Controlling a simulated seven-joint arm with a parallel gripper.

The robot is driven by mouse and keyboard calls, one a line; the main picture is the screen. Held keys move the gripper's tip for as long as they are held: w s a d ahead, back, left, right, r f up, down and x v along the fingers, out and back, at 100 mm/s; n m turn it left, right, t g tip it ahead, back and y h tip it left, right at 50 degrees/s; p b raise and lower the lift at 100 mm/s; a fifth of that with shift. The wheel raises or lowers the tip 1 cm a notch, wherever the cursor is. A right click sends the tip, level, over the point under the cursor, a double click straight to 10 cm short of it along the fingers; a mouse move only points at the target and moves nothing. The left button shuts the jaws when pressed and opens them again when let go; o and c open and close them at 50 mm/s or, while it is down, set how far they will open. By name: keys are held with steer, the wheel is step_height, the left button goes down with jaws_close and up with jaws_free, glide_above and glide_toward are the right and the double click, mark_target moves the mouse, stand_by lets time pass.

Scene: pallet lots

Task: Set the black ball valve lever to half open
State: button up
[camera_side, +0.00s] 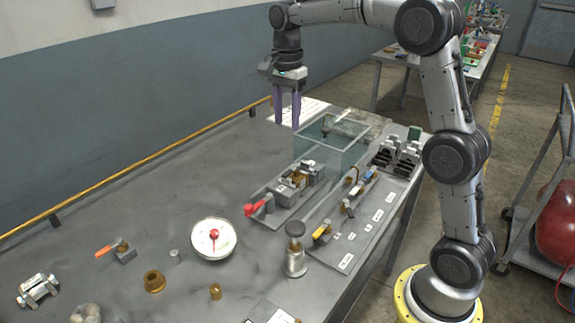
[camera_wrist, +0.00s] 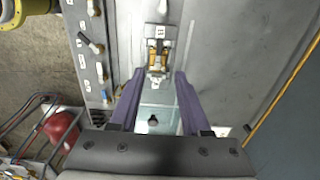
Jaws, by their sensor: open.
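My gripper (camera_side: 287,125) hangs pointing down above the far part of the bench, beside the glass tank, with its two purple fingers apart and nothing between them. In the wrist view my gripper (camera_wrist: 160,76) is open over the tank and the end of a small fixture. A grey valve panel (camera_side: 346,261) lies at the right edge of the bench, to the right of my gripper. It carries several small levers, among them a yellow lever (camera_side: 321,231) and a blue lever (camera_side: 370,174).
The glass tank (camera_side: 345,156) holds a small dark object. Black clip blocks (camera_side: 397,154) are at right.

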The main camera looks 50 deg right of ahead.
mark_target(288, 172)
step_height(288, 172, down, 14)
steer(key=shift+f, duration=0.1)
stand_by(0.5)
jaws_close()
steer(key=shift+d, duration=0.1)
